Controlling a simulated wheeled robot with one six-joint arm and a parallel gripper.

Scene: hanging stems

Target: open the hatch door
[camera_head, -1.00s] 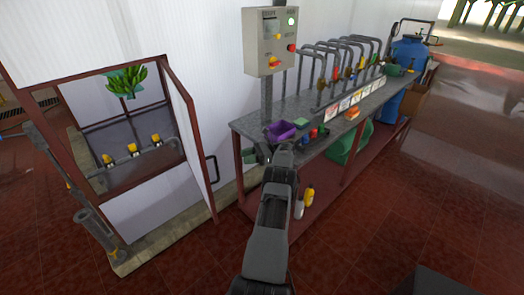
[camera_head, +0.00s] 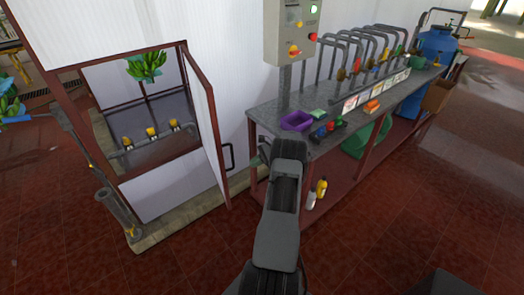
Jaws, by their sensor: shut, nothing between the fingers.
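The hatch door (camera_head: 201,112) is a white panel in a red-brown frame. It stands swung out at an angle from the right side of the booth opening. Its dark bar handle (camera_head: 231,157) is on the outer face near the free edge. My gripper (camera_head: 258,160) is just right of the handle, with a visible gap, in front of the bench's left end. Its fingers are small and mostly hidden behind my arm's wrist. It is shut with nothing held.
The booth (camera_head: 115,72) holds hanging green bananas (camera_head: 146,66) and a pipe with yellow-topped fittings (camera_head: 151,132). A grey bench (camera_head: 270,110) stands right of the door, with a control box (camera_head: 290,35) above. Red tiled floor (camera_head: 200,255) is clear in front.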

